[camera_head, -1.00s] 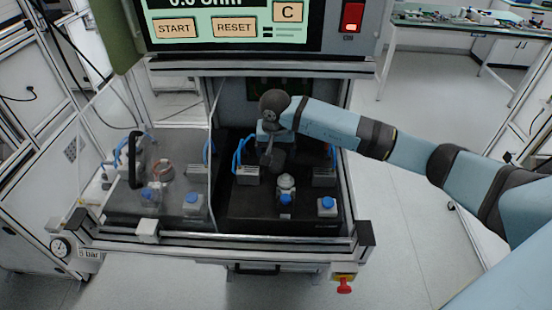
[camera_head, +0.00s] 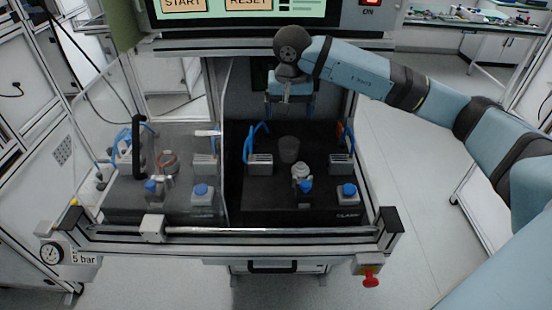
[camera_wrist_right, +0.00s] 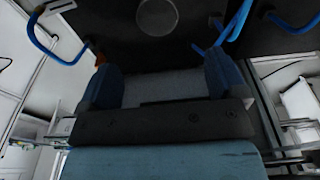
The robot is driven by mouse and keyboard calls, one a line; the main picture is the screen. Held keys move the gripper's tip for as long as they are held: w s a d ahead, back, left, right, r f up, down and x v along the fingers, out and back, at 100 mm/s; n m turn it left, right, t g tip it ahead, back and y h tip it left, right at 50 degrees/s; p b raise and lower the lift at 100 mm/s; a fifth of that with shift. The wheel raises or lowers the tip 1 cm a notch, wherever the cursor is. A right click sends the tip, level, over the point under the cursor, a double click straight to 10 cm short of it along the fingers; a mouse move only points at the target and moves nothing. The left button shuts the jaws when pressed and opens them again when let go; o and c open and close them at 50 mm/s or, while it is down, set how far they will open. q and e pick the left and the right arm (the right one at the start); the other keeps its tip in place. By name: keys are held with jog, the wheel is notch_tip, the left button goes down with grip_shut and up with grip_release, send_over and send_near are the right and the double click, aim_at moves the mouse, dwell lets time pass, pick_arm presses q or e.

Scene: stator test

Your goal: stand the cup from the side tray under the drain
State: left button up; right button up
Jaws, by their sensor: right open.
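A translucent grey cup (camera_head: 289,149) stands upright on the black plate (camera_head: 270,206) in the right bay of the test station. Its round outline also shows at the top of the right wrist view (camera_wrist_right: 157,17). My right gripper (camera_head: 289,106) is open and empty, behind and above the cup, apart from it. Its two blue fingers stand wide apart in the right wrist view (camera_wrist_right: 163,78). I cannot pick out the drain or the side tray for certain. My left gripper is not in view.
Clamp blocks with blue hoses (camera_head: 259,164) (camera_head: 341,165) flank the cup. A pale round fitting (camera_head: 301,173) and a blue-capped block (camera_head: 348,193) are in front. A clear panel covers the left bay. The front rail (camera_head: 270,231) and overhead console (camera_head: 240,43) bound the space.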

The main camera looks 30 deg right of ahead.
send_over(289, 148)
jog(key=s+a, duration=0.1)
jog(key=s, duration=0.1)
notch_tip(289, 148, down, 8)
jog(key=shift+a+r, duration=0.1)
jog(key=shift+a, duration=0.05)
jog(key=shift+a+f, duration=0.1)
jog(key=shift+f, duration=0.7)
notch_tip(289, 148, down, 4)
jog(key=shift+w+r+p, duration=0.1)
jog(key=shift+r+p, duration=0.1)
jog(key=shift+p, duration=0.2)
jog(key=shift+f, duration=0.35)
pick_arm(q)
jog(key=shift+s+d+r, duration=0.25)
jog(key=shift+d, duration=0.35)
pick_arm(e)
jog(key=c, duration=1.1)
